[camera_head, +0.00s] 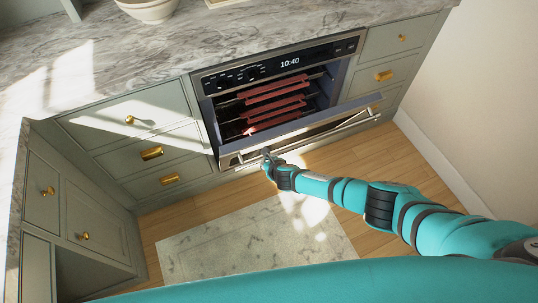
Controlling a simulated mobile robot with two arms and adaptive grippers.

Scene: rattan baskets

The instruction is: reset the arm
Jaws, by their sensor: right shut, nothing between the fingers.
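My right arm reaches in from the lower right. My right gripper (268,158) is shut and empty, close to the lower front of the oven (277,62), near the left end of its bar handle (310,135). I cannot tell if it touches the door. The oven door (300,122) appears partly open, and reddish racks or food (275,95) show inside. My left gripper is not in the picture.
Grey-green drawers with brass handles (152,153) flank the oven. A marble counter (230,32) with a white bowl (150,10) runs above. A pale marbled mat (240,245) lies on the wood floor. A white wall (480,100) stands at right.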

